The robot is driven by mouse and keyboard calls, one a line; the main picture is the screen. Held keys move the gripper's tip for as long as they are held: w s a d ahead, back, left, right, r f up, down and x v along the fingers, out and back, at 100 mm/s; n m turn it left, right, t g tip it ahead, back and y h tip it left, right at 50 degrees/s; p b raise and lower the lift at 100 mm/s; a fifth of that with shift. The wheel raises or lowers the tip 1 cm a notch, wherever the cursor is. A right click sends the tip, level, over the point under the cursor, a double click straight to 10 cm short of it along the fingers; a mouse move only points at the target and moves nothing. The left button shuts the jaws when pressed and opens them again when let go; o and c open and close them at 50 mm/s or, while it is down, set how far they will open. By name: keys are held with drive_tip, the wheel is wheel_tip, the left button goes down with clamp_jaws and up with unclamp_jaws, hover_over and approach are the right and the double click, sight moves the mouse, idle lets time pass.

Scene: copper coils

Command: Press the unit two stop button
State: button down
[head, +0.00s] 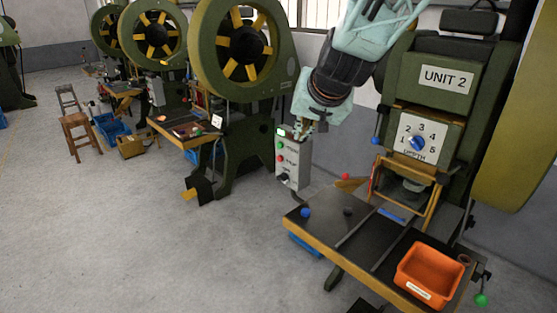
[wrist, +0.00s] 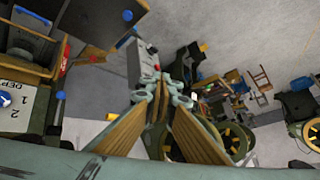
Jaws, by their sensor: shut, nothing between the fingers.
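The unit two press (head: 437,78) stands at the right of the head view with a "UNIT 2" sign. A grey control box (head: 298,163) stands to its left. A red button (head: 280,158), apparently the stop button, is on the box's front, below a green button (head: 280,144) and a green-lit display (head: 282,133). My gripper (head: 304,128) is at the top right of the box, above the red button. In the wrist view the shut, empty fingers (wrist: 163,86) point toward the box (wrist: 140,60), with the red button (wrist: 157,67) just beyond the tips. Contact cannot be told.
The press table (head: 335,226) holds a blue knob, a black knob and an orange bin (head: 430,274). A dial panel (head: 417,137) is on the press. Another green press (head: 240,60) stands behind and left of the box.

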sight(280, 159)
drive_tip(key=w+a+f+m+t+h+p, duration=0.1)
drive_tip(key=w+a+f+t+p, duration=0.1)
drive_tip(key=w+a+f, duration=0.65)
drive_tip(key=w+a+f+m+t+h+p, duration=0.15)
drive_tip(key=w+a+f, duration=0.35)
drive_tip(key=w+f, duration=0.7)
drive_tip(key=w+a+f+h+p, duration=0.1)
drive_tip(key=w+a+f+p, duration=0.1)
drive_tip(key=w+f, duration=0.3)
drive_tip(key=shift+a+f+t+p, duration=0.35)
drive_tip(key=shift+a+f, duration=0.35)
drive_tip(key=shift+f, duration=1.55)
drive_tip(key=shift+w+d, duration=0.1)
drive_tip(key=shift+d, duration=0.05)
drive_tip(key=w+d, duration=0.5)
drive_tip(key=w, duration=0.1)
drive_tip(key=shift+d, duration=0.35)
drive_tip(key=shift+w+d+b, duration=0.4)
drive_tip(key=shift+w, duration=0.1)
idle(1.6)
